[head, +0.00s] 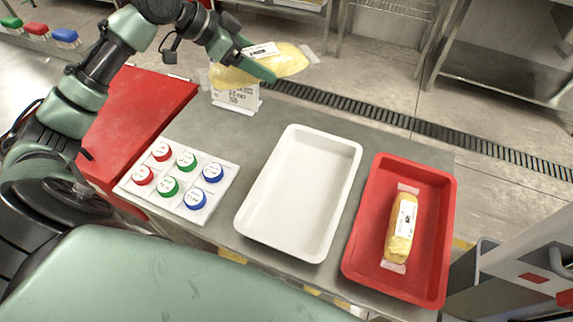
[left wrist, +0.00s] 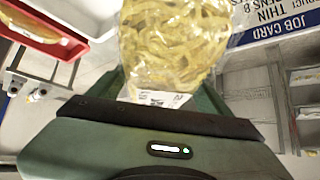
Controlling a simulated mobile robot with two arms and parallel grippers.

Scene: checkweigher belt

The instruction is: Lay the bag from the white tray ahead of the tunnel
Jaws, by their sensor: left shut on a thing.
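My left gripper (head: 262,70) is shut on a clear bag with yellow contents and a white label (head: 288,63). It holds the bag in the air above the far end of the grey table, beyond the button panel. In the left wrist view the bag (left wrist: 175,45) sits between the green fingers. The white tray (head: 270,205) on the table is empty. A second yellow bag (head: 403,225) lies in the red tray (head: 362,262) to its right. I cannot make out a tunnel for certain. My right gripper is not in view.
A panel with red, green and blue round buttons (head: 225,178) lies left of the white tray. A red surface (head: 135,110) is at the left. A small white card (head: 236,104) stands under the held bag. A job card sign (left wrist: 285,30) shows in the left wrist view.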

